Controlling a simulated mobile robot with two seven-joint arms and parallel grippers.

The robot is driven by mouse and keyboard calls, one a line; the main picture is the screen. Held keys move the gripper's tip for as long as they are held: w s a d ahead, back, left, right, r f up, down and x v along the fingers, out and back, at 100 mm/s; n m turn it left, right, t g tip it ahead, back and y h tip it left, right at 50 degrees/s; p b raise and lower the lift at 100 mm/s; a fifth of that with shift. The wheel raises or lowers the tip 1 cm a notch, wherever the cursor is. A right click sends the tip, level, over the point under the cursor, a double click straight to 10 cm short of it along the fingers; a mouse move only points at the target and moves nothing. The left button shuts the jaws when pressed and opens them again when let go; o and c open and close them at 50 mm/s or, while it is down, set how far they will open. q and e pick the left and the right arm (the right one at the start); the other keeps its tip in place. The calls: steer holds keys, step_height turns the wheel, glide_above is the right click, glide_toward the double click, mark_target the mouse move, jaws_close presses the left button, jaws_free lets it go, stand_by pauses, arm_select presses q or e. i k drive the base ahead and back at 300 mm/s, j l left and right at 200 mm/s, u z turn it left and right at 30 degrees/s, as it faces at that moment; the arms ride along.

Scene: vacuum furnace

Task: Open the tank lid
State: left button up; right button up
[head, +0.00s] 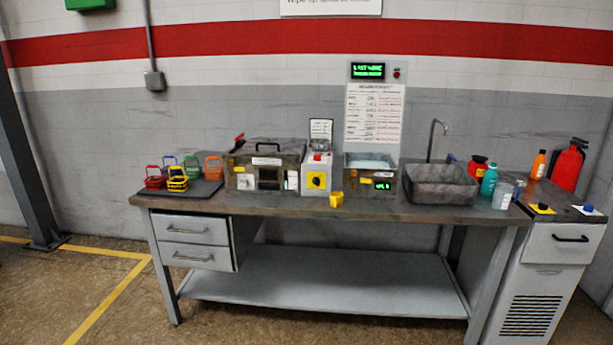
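A dark grey metal box (242,181) stands left of centre on the workbench. On top of it is a flat lid (265,151) with a black handle (281,142); the lid looks closed. A red-tipped part (239,137) sticks up at its back left corner. I cannot tell for certain which is the task's tank. Neither of my grippers is in view.
The workbench (400,212) also holds coloured wire baskets (178,183) on a dark mat at left, a yellow block (336,199), a sink (440,190) with a tap, and bottles (489,180) at right. A white cabinet (545,270) adjoins it. The floor in front is clear.

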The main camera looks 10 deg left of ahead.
mark_target(262, 146)
steer(key=i+j+z, duration=0.2)
steer(key=i+j, duration=0.15)
steer(key=j, duration=0.3)
steer(key=i+j+z, duration=0.1)
steer(key=j, duration=0.25)
steer(key=i+j+z, duration=0.1)
steer(key=i+j, duration=0.15)
steer(key=i+j+z, duration=0.1)
steer(key=j, duration=0.4)
steer(key=i+j+z, duration=0.1)
steer(key=j, duration=0.25)
steer(key=i, duration=0.05)
